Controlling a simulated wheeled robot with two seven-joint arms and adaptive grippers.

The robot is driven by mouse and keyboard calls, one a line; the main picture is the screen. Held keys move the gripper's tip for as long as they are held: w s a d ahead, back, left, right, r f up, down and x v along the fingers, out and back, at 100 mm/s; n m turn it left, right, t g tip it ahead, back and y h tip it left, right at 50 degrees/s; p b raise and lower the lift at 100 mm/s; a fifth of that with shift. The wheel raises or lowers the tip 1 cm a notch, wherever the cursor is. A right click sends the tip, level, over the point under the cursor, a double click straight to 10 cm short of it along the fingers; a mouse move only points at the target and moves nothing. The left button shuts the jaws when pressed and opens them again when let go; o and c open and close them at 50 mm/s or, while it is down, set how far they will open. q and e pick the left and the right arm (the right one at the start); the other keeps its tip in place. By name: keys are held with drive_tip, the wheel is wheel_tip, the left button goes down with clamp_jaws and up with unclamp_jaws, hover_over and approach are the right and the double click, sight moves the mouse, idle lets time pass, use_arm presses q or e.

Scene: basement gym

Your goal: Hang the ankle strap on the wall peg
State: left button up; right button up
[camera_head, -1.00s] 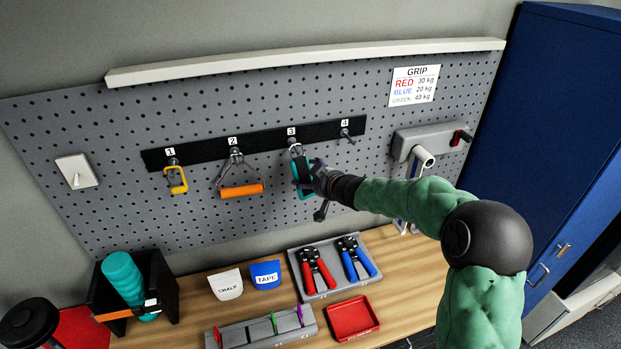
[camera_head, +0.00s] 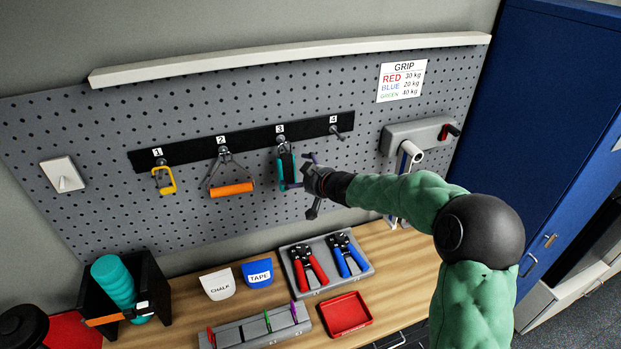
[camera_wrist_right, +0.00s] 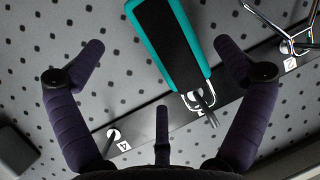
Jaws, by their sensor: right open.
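The ankle strap (camera_head: 287,168), black with a teal edge, hangs at the peg labelled 3 (camera_head: 281,140) on the black rail. In the right wrist view the strap (camera_wrist_right: 170,40) shows its metal ring (camera_wrist_right: 196,98) at the peg, and it looks to be around it. My right gripper (camera_head: 311,172) is just right of the strap. In the right wrist view its fingers are spread wide, with the strap between and beyond them, apart from both. My left gripper is not in view.
A yellow handle (camera_head: 166,181) hangs at peg 1 and an orange-grip handle (camera_head: 232,189) at peg 2. Peg 4 (camera_head: 338,133) is bare. Below, the wooden bench holds hand grippers in a grey tray (camera_head: 300,290), a red tray (camera_head: 346,314) and a black box (camera_head: 155,283).

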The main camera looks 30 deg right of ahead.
drive_tip(key=v, duration=1.1)
drive_tip(key=shift+s, duration=0.2)
